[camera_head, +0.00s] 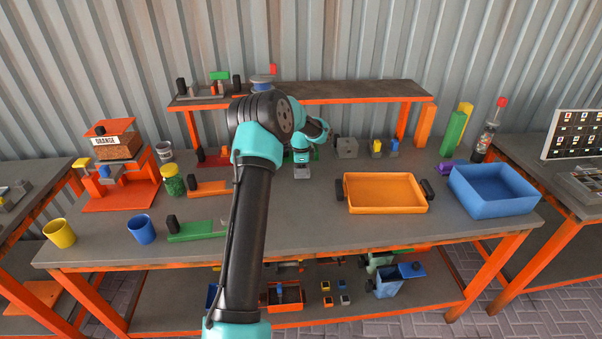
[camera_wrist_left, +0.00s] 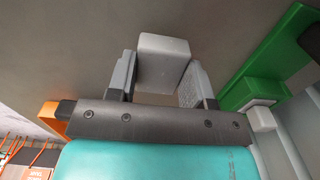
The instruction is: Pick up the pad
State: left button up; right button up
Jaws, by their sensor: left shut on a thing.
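A small light grey block, which appears to be the pad (camera_wrist_left: 163,58), sits between the two fingers of my left gripper (camera_wrist_left: 160,88) in the left wrist view. The fingers touch it from both sides and the gripper is shut on it. In the head view my left gripper (camera_head: 302,161) points down over the middle of the workbench, with the grey pad (camera_head: 302,172) at its tips. I cannot tell whether the pad is clear of the bench top. My right gripper is not in view.
An orange tray (camera_head: 385,193) and a blue bin (camera_head: 494,190) stand to the right. A raised shelf (camera_head: 350,91) runs behind. A green part (camera_wrist_left: 262,62) lies close to the gripper. The bench front centre-right is clear.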

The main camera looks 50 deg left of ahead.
pick_arm(q)
notch_tip(320, 180, up, 2)
jog(key=s+d, duration=0.3)
jog(key=d, duration=0.1)
jog(key=s+d, duration=0.4)
jog(key=s+d+r, duration=0.1)
jog(key=s+d, duration=0.2)
jog(key=d, duration=0.1)
jog(key=shift+s+r, duration=0.1)
jog(key=shift+s, duration=0.15)
jog(key=shift+d, duration=0.1)
dwell(0.3)
